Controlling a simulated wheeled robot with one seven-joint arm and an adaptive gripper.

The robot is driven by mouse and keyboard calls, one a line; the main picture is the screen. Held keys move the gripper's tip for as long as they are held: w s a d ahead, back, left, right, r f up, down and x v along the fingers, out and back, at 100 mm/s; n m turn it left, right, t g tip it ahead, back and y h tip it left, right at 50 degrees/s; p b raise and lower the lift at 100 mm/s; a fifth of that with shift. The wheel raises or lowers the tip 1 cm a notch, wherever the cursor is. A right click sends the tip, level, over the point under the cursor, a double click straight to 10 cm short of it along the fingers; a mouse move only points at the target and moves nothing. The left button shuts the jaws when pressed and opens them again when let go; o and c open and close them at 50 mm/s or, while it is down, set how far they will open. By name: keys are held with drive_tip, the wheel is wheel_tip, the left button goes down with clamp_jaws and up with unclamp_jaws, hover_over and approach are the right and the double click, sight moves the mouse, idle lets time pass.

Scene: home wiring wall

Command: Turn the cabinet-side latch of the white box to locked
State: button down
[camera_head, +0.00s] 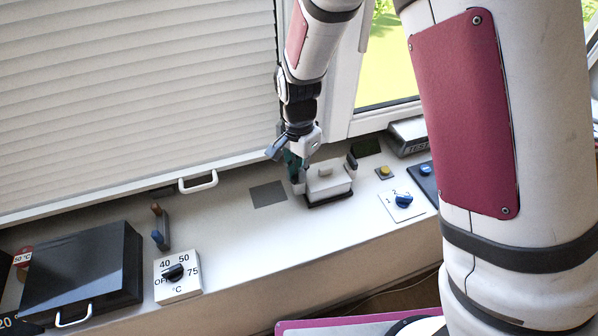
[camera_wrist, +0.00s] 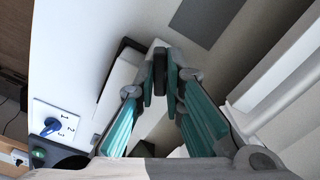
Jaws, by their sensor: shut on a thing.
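The white box (camera_head: 330,184) stands on the ledge with a dark base. It also shows in the wrist view (camera_wrist: 118,80), partly hidden by my fingers. A dark upright latch (camera_head: 351,161) is at its right end. My gripper (camera_head: 295,172) is at the box's left end, on the side toward the shuttered cabinet (camera_head: 140,90). In the wrist view my teal fingers (camera_wrist: 160,75) are shut on a dark upright piece, the cabinet-side latch (camera_wrist: 160,66). The fingers hide much of this latch, and I cannot tell its exact angle.
A dark grey square (camera_head: 268,194) lies left of the box. To its right are a yellow button (camera_head: 384,171) and a blue dial (camera_head: 403,200). The shutter handle (camera_head: 198,181) juts out at left. A black-lidded box (camera_head: 82,265) and temperature dial (camera_head: 175,272) are farther left.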

idle(0.4)
drive_tip(key=shift+m+p, duration=0.55)
drive_tip(key=shift+m, duration=0.45)
drive_tip(key=shift+m+p, duration=0.5)
drive_tip(key=shift+m, duration=0.5)
drive_tip(key=shift+m+p, duration=0.35)
drive_tip(key=shift+m, duration=0.35)
drive_tip(key=c, duration=1.6)
unclamp_jaws()
